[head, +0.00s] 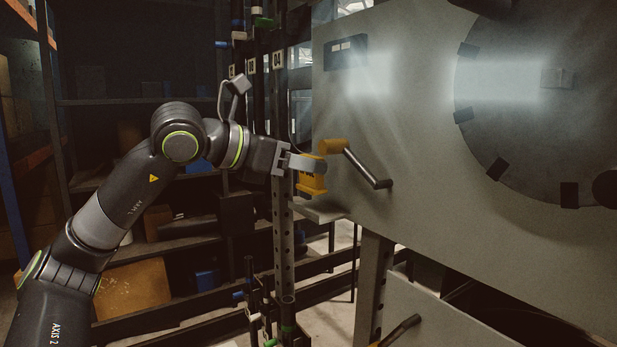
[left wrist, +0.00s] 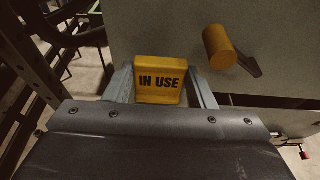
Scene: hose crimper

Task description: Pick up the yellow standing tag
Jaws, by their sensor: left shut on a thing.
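The yellow standing tag (head: 311,176) is between the fingers of my left gripper (head: 303,164) in the head view. In the left wrist view the tag (left wrist: 160,82) is upright and reads "IN USE". The fingers of my left gripper (left wrist: 162,90) stand on both sides of it, and the gripper is shut on it. In the head view the tag is close to the left edge of the large grey machine panel. Whether it touches a surface below is hard to tell. My right gripper is not in view.
A crank with a yellow knob (head: 333,147) sticks out of the grey machine panel (head: 420,165) just right of the tag. The knob also shows in the left wrist view (left wrist: 219,47). A perforated upright post (head: 283,225) and dark racks stand behind and below.

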